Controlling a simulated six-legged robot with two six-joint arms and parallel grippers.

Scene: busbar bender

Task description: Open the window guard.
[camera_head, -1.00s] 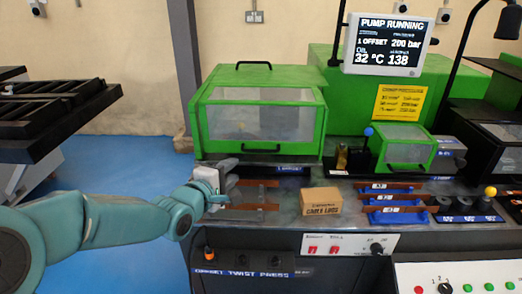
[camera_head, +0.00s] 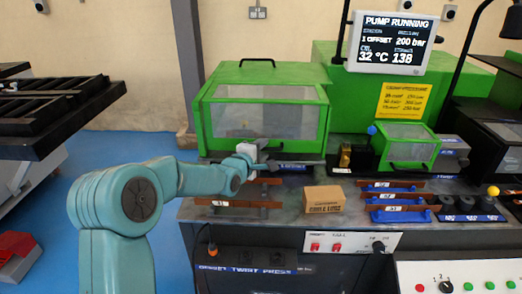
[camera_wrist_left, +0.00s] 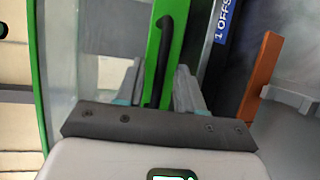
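The window guard (camera_head: 322,118) is a green frame with a clear pane on the front of the large green housing at centre left. It is down, closed against the housing. My left gripper (camera_head: 262,158) is at its lower edge, in front of the black handle, which it mostly hides in the head view. In the left wrist view the curved black handle (camera_wrist_left: 163,45) runs between the two grey fingers of my left gripper (camera_wrist_left: 159,72). The fingers stand apart, with gaps showing beside the handle; whether either touches it is unclear. My right gripper is out of view.
A cardboard box (camera_head: 324,199) sits on the bench to the right, with copper bars on blue holders (camera_head: 397,198) beyond it. A smaller green guard (camera_head: 408,149) stands at right. A screen (camera_head: 390,43) hangs above. Black racks (camera_head: 50,115) stand at left.

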